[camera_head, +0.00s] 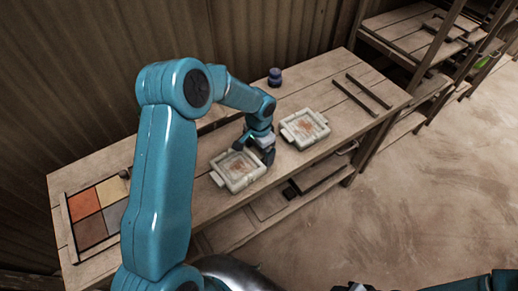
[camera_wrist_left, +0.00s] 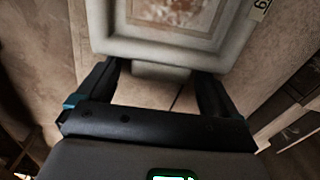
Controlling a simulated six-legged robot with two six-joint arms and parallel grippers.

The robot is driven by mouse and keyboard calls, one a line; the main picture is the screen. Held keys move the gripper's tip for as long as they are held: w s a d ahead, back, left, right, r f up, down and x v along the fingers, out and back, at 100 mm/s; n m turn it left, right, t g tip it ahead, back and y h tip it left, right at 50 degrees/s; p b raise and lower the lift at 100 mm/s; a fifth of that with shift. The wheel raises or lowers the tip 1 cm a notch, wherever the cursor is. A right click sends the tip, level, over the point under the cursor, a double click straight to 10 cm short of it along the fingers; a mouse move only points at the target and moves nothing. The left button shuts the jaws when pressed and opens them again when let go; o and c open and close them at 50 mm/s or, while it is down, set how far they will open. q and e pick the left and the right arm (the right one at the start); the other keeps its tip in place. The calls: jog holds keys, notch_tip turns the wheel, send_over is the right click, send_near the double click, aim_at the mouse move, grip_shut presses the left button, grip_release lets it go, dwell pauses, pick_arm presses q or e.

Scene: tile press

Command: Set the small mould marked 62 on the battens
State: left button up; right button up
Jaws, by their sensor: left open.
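Two pale, shallow moulds with brownish insides lie on the wooden bench: a nearer one (camera_head: 237,170) and one further right (camera_head: 305,128). Two dark parallel battens (camera_head: 355,100) lie at the bench's right end with nothing on them. My left gripper (camera_head: 254,153) is open and low at the nearer mould's right end. In the left wrist view my open fingers (camera_wrist_left: 158,84) stand either side of a mould's end tab (camera_wrist_left: 160,70). A partly cut-off label shows on that mould (camera_wrist_left: 225,42); I cannot read its full number. My right gripper (camera_head: 355,287) is only partly in view.
A framed set of coloured tiles (camera_head: 88,203) lies at the bench's left end. A small dark blue pot (camera_head: 275,77) stands at the back edge. Shelves (camera_head: 412,35) stand beyond the right end. Bench top (camera_head: 338,107) is bare between the further mould and the battens.

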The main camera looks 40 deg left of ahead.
pick_arm(q)
jog(key=c, duration=1.7)
jog(key=shift+o, duration=0.2)
jog(key=shift+s+d, duration=0.1)
